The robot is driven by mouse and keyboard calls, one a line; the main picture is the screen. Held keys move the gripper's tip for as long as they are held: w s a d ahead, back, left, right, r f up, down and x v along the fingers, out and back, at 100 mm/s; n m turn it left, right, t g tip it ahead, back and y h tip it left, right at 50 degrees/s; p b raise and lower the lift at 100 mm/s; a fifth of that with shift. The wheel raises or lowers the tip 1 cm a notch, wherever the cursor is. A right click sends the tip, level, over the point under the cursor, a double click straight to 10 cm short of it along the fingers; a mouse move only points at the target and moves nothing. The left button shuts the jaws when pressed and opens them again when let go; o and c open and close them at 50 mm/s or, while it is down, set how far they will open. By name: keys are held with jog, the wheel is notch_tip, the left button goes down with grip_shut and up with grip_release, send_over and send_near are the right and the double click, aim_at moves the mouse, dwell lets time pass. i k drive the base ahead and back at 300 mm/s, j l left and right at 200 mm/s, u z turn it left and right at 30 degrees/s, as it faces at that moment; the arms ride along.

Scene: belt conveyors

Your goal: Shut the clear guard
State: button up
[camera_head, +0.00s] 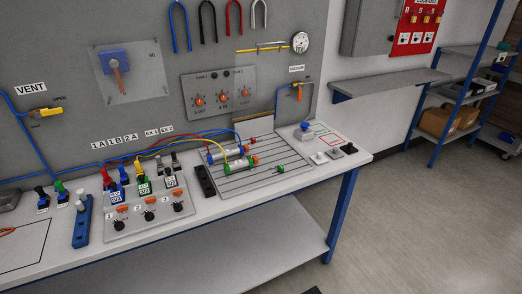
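A clear, see-through panel (150,88) is on the grey back board at the upper left, around a blue block with an orange handle (117,78). An upright, greyish panel (256,127) with a tan strip along part of its top stands at the back edge of the slotted plate (262,178). I cannot tell for sure which of these is the guard, or whether the upright panel is clear. My gripper is not in view.
Valves with tags (145,187) and blue and yellow hoses crowd the bench left of the plate. A blue-knobbed box (304,131) and small blocks (334,152) sit at its right. A wall shelf (388,83) and blue rack (462,92) stand right. The floor (420,220) is clear.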

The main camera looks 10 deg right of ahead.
aim_at(259, 45)
jog(key=i+u, duration=0.1)
jog(key=i, duration=1.25)
